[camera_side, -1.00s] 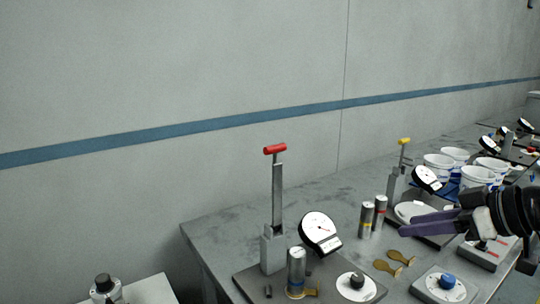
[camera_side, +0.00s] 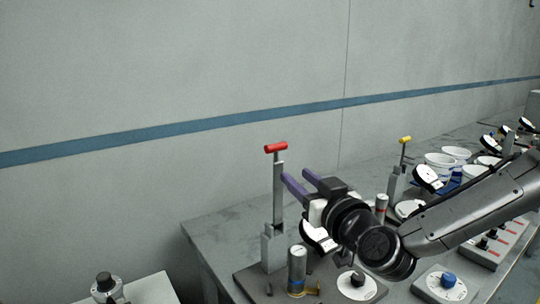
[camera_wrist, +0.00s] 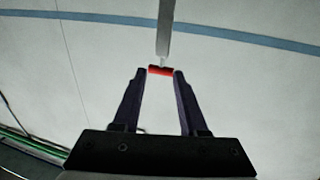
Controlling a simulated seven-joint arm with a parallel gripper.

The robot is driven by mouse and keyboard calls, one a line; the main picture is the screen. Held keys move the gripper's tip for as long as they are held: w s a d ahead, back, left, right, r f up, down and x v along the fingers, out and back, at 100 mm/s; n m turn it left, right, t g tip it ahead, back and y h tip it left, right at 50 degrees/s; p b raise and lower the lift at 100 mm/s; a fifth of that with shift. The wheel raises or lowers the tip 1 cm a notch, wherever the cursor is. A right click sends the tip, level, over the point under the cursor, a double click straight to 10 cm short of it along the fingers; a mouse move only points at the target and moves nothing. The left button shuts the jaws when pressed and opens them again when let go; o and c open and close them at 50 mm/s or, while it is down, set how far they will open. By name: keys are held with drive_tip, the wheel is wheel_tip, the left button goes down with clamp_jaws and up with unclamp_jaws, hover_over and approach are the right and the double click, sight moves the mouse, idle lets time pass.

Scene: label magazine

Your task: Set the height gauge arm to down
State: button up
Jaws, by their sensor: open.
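The height gauge arm (camera_side: 278,195) is a grey upright lever with a red crossbar handle (camera_side: 276,147) on top. It stands upright from a grey block (camera_side: 273,247) on the base plate at the table's left end. My gripper (camera_side: 294,180) is open, its two purple fingers to the right of the lever and below the handle's height in the side view. In the wrist view the red handle (camera_wrist: 160,70) shows at the fingertips, between or just beyond them. Whether the fingers touch it cannot be told.
A dial gauge (camera_side: 318,238), partly hidden by my wrist, a metal cylinder (camera_side: 297,270) and a white knob dial (camera_side: 357,286) sit close to the lever. A second lever with a yellow handle (camera_side: 405,140) stands farther back. Space above the red handle is clear.

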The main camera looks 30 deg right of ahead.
sight(275, 159)
drive_tip(key=x, duration=1.3)
drive_tip(key=shift+w+a, duration=0.2)
drive_tip(key=shift+w, duration=0.15)
clamp_jaws()
drive_tip(key=shift+a, duration=0.25)
idle(0.6)
